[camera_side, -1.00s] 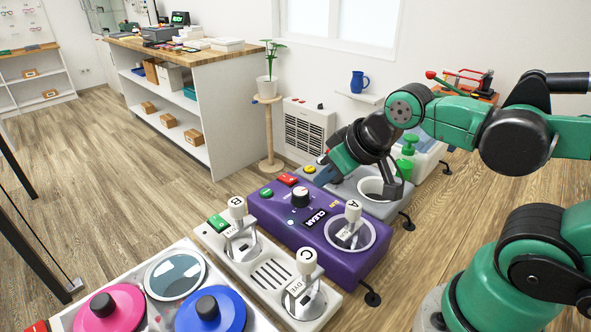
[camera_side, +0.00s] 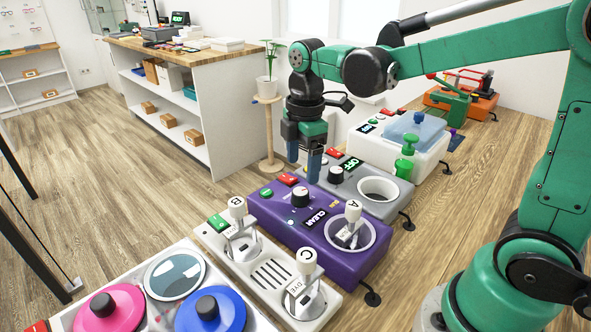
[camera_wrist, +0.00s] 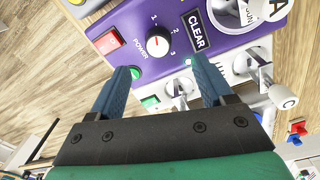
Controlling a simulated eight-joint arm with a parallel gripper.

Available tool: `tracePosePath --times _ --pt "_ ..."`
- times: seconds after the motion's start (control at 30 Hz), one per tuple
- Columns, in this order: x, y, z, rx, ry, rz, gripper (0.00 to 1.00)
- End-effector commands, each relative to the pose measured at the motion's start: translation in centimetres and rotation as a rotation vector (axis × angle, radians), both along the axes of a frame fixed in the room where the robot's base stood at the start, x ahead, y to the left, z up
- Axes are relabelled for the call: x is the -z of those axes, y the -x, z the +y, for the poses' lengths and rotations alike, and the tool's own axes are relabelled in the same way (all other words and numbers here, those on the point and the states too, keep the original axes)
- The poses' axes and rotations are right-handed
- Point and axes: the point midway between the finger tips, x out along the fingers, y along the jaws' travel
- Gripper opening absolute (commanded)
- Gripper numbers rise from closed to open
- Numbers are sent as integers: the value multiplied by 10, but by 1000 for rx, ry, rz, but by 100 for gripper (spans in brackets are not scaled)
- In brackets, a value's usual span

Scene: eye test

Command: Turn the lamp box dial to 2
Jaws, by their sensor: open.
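The purple box (camera_side: 345,262) carries a black dial with a pale top (camera_side: 300,197), a CLEAR plate and a clear-sided cup with lever A. In the wrist view the dial (camera_wrist: 158,43) has the numbers 1, 2 and 3 around its right side and a small red mark on top; its exact setting is hard to read. No lamp label is legible on the box. My gripper (camera_side: 303,168) points down above the dial, open and empty. In the wrist view its blue fingers (camera_wrist: 163,66) are apart, with the dial ahead between their tips, not touching.
A grey box (camera_side: 400,207) with an OFF display and its own black dial (camera_side: 336,174) stands behind. A white panel (camera_side: 215,240) with levers B and C stands in front.

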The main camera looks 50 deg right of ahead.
Motion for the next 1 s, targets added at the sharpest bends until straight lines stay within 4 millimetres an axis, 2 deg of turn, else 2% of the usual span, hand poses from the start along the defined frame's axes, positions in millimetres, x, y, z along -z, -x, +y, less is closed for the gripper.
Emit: tracePosePath --times 0.1,0.2,0.6,0.97,1.0 --pt "6 -7 -2 -118 -2 55 74" --pt "11 -8 -2 -158 -3 70 74" --pt "56 -6 -2 -161 -3 69 74" --pt "63 -6 -2 -160 -3 69 74" --pt "63 -6 -2 -160 -3 69 68"
